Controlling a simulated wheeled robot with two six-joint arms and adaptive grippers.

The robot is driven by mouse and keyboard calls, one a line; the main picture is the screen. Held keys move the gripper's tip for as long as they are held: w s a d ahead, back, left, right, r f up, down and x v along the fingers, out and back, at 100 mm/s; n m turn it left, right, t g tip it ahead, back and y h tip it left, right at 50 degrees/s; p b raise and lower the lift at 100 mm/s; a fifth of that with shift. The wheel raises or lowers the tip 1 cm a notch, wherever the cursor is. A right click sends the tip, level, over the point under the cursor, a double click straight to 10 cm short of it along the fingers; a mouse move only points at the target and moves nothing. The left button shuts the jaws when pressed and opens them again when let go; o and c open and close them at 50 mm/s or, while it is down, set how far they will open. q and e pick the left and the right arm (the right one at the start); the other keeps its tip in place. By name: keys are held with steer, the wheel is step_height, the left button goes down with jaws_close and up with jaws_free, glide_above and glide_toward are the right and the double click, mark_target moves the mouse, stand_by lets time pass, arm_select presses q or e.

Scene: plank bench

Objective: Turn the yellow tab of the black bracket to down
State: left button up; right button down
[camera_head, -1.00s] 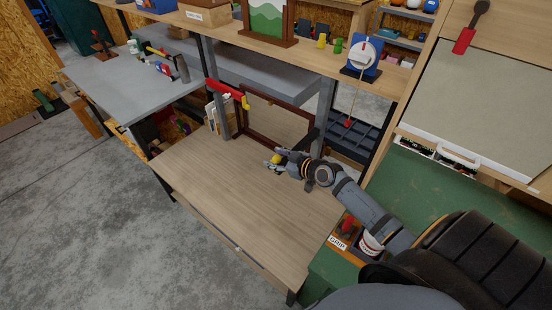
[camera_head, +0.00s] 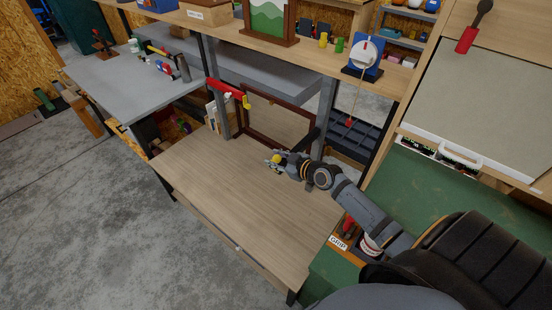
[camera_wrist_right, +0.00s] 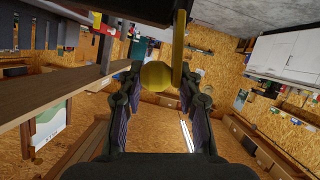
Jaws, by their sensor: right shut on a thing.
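My right gripper (camera_head: 275,161) is over the wooden bench top, in front of the brown frame. In the right wrist view, its two fingers (camera_wrist_right: 158,88) close around a round yellow knob (camera_wrist_right: 158,75). A yellow bar (camera_wrist_right: 180,45), apparently part of the yellow tab, runs up beside the knob in that view. In the head view only a small yellow spot (camera_head: 277,158) shows at the fingertips. A dark bar (camera_head: 311,137), perhaps part of the black bracket, shows just behind the gripper; I cannot tell for sure. My left gripper is not in view.
The plank bench top (camera_head: 225,200) is clear to the left and in front. A brown frame (camera_head: 270,143) and a red bar with a yellow end (camera_head: 226,92) are behind. A dark tray (camera_head: 352,136) lies right of the post.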

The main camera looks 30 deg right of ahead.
steer(key=shift+s+a+r+n+t+h+b, duration=0.1)
steer(key=shift+s+a+n+t+h+b, duration=0.1)
steer(key=shift+a+n+t+h+b, duration=0.55)
steer(key=shift+s+a+f+n+t+h+b, duration=0.15)
steer(key=shift+a+n+h+b, duration=0.15)
steer(key=shift+n+b, duration=0.3)
steer(key=shift+s+a+f+n+t+h+b, duration=0.15)
steer(key=shift+a+n+b, duration=0.25)
steer(key=shift+n, duration=0.35)
steer(key=shift+r, duration=0.15)
steer(key=c, duration=1.1)
jaws_free()
steer(key=shift+s, duration=0.1)
steer(key=shift+o, duration=0.2)
steer(key=shift+s+f, duration=0.1)
steer(key=shift+f, duration=0.1)
